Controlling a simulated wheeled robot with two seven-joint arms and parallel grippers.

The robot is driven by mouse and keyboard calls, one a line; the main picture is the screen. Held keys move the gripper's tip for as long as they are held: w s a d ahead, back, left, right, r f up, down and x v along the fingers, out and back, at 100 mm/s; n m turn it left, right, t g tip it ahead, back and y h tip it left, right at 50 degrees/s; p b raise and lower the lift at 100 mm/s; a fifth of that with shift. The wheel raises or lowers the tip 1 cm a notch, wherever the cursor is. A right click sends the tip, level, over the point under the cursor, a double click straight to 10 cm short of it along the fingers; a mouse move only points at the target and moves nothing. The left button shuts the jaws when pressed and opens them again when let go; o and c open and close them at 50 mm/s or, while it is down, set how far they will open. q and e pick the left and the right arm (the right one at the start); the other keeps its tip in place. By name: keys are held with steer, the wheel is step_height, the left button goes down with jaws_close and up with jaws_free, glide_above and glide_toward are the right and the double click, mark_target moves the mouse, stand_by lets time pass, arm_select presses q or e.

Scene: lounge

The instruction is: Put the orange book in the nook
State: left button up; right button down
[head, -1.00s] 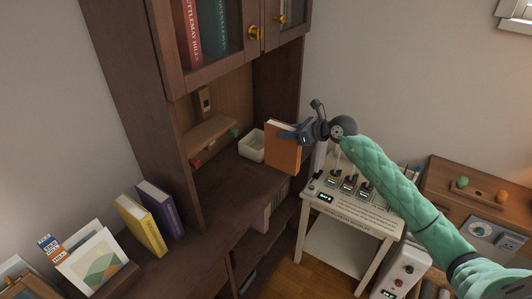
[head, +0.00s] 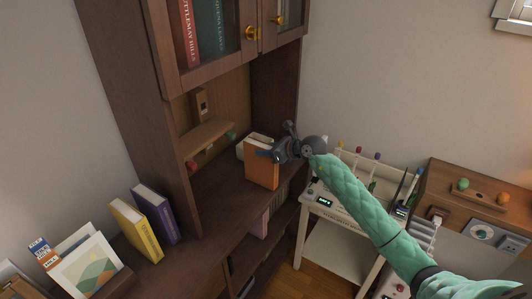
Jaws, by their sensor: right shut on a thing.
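The orange book (head: 261,171) is upright in the head view, its broad orange cover facing me. My right gripper (head: 277,156) is shut on its right edge, near the top. The book is in front of the nook (head: 218,140), the open recess of the dark wooden cabinet below its glass doors. The book's lower edge shows over the nook's dark shelf; I cannot tell whether it touches. My left gripper is not in view.
A yellow book (head: 136,231) and a purple book (head: 157,213) stand at the left. A white cart (head: 335,243) is at the right.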

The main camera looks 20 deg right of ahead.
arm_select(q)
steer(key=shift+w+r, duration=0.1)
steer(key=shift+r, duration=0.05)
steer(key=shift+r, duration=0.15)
arm_select(e)
steer(key=shift+f, duration=0.15)
steer(key=c, duration=1)
jaws_free()
